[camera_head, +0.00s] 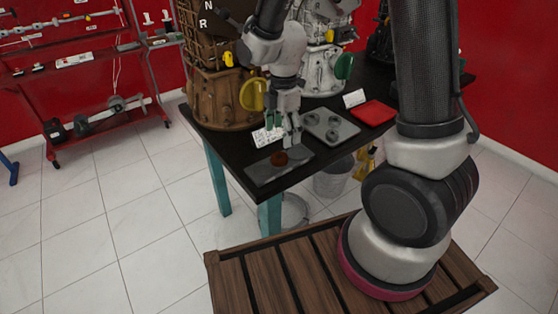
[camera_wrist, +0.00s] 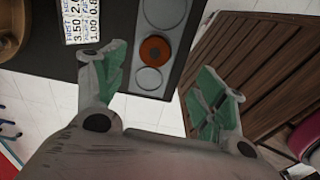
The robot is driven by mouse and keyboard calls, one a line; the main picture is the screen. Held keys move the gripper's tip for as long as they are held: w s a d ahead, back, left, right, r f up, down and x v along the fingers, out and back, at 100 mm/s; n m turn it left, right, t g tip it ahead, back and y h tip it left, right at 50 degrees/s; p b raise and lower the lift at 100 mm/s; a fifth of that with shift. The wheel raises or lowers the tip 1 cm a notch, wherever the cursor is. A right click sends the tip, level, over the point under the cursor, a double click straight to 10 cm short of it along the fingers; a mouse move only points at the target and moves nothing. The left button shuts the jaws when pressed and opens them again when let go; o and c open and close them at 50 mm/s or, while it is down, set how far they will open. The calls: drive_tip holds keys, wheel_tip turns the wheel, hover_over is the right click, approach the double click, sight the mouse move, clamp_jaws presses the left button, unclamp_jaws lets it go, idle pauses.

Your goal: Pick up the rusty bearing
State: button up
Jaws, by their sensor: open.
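The rusty bearing (camera_head: 279,158) is a small orange-brown ring on a grey tray (camera_head: 262,172) near the front corner of the black table. In the wrist view the rusty bearing (camera_wrist: 155,50) lies in the middle of the tray, between two round grey spots. My gripper (camera_head: 292,142) is above the tray, close to the bearing and slightly to its right in the head view. In the wrist view my gripper (camera_wrist: 160,85) has its two green-padded fingers spread wide, with the bearing ahead of the gap between them. Nothing is held.
A second grey tray (camera_head: 345,135) with several grey rings and a red tray (camera_head: 374,113) lie to the right. A printed card (camera_head: 267,137) stands behind the first tray. A brown engine (camera_head: 220,100) stands close by on the left. The table's front edge is near.

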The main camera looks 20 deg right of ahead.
sight(279, 156)
drive_tip(key=shift+n, duration=0.3)
drive_tip(key=f, duration=0.9)
drive_tip(key=shift+w+a+f, duration=0.1)
drive_tip(key=shift+w+a, duration=0.2)
drive_tip(key=shift+w, duration=0.1)
drive_tip(key=c, duration=1.2)
